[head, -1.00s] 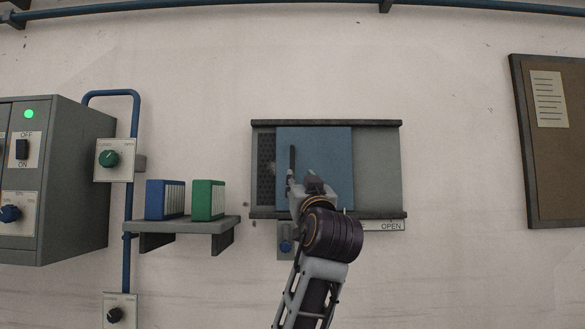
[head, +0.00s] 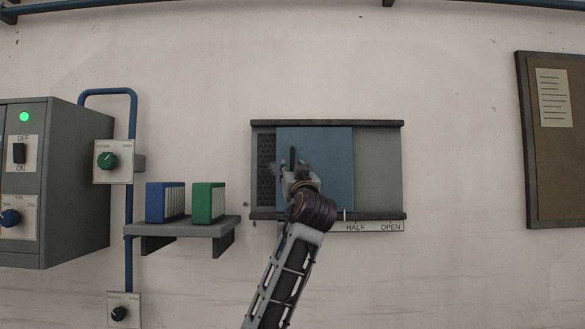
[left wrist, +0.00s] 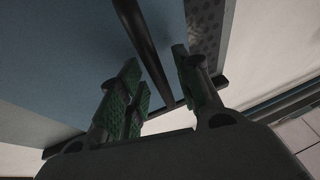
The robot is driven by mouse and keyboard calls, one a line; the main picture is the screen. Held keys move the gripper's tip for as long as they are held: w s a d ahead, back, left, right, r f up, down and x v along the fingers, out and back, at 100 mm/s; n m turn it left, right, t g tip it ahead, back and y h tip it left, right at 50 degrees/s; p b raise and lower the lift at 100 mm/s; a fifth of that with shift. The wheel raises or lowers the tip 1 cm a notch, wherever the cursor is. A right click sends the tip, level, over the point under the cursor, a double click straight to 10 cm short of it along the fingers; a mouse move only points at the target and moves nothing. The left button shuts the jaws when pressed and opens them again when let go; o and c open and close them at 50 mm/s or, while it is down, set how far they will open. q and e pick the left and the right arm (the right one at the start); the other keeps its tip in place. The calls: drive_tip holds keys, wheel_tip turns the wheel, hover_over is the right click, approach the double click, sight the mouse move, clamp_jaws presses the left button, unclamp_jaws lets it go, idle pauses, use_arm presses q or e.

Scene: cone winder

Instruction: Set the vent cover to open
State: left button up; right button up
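The vent cover (head: 330,168) is a blue sliding panel in a grey frame with dark rails on the wall. A strip of perforated vent (head: 266,170) shows left of it. A dark upright bar handle (head: 292,158) stands near the cover's left edge. My left gripper (head: 298,176) is at this handle. In the left wrist view its green-padded fingers (left wrist: 160,80) are apart, with the dark handle (left wrist: 147,42) running between them, and a gap shows on the right side. My right gripper is not in view.
A label strip under the frame reads HALF and OPEN (head: 390,227); my arm hides its left part. A shelf (head: 183,230) with a blue and a green box stands to the left, beside a grey control cabinet (head: 75,180). A corkboard (head: 555,170) hangs at right.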

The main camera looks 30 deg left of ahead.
use_arm(q)
drive_tip(key=shift+w+a+r, duration=0.15)
drive_tip(key=shift+w+a, duration=0.05)
drive_tip(key=shift+w, duration=0.05)
drive_tip(key=shift+c, duration=0.4)
clamp_jaws()
